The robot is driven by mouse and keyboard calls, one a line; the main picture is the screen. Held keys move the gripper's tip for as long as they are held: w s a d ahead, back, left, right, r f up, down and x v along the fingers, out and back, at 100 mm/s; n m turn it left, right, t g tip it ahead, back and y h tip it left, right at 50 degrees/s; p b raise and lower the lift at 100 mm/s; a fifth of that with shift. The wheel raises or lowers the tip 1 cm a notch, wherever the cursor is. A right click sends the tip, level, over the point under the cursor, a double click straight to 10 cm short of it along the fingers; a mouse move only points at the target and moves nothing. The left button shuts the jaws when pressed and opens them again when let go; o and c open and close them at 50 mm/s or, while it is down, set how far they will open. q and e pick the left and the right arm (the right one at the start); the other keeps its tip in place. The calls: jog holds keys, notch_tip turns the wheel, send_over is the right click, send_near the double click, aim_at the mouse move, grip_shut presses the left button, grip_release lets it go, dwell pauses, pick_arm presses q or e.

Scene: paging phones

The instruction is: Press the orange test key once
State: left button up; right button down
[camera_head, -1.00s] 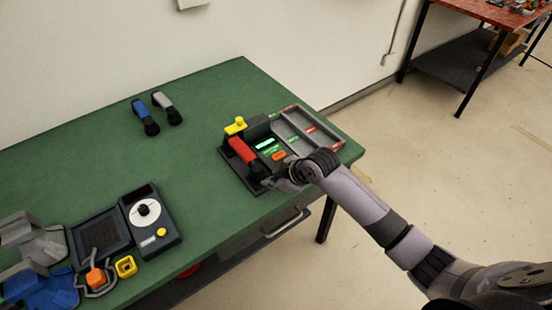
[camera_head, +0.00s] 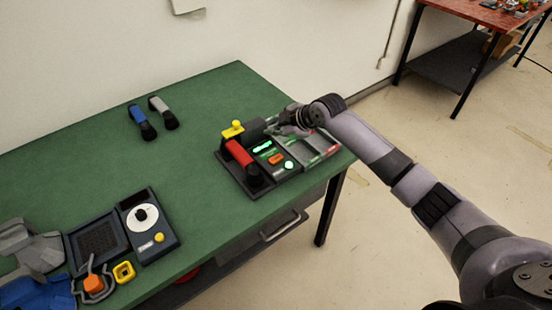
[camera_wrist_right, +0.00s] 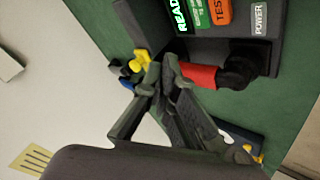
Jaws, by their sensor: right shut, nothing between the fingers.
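The orange test key (camera_head: 275,159) is on the dark panel of a desk unit (camera_head: 258,187) at the table's right end. In the right wrist view the key (camera_wrist_right: 219,12) reads "TEST", beside a lit display (camera_wrist_right: 178,12) that reads "READY". A red handset (camera_head: 239,153) lies along the unit's left side. My right gripper (camera_head: 274,127) is shut and empty, over the back part of the unit, behind the key and apart from it. Its fingers (camera_wrist_right: 160,75) also show in the right wrist view. My left gripper is out of view.
A glowing round power button (camera_head: 288,165) is close to the key. Blue (camera_head: 141,121) and grey (camera_head: 163,112) handsets lie left. A dial box (camera_head: 148,229) is at front left. Green tabletop between is clear.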

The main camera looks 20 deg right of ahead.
jog(key=b, duration=0.6)
send_over(275, 160)
notch_tip(275, 160, down, 7)
jog(key=shift+f+b, duration=0.45)
jog(key=shift+f, duration=0.45)
dwell(0.4)
jog(key=shift+f, duration=0.4)
jog(key=shift+s+f+b, duration=0.1)
jog(key=shift+f+b, duration=0.35)
jog(key=shift+f, duration=0.05)
dwell(0.6)
jog(key=shift+r, duration=0.1)
jog(key=shift+r+p, duration=0.8)
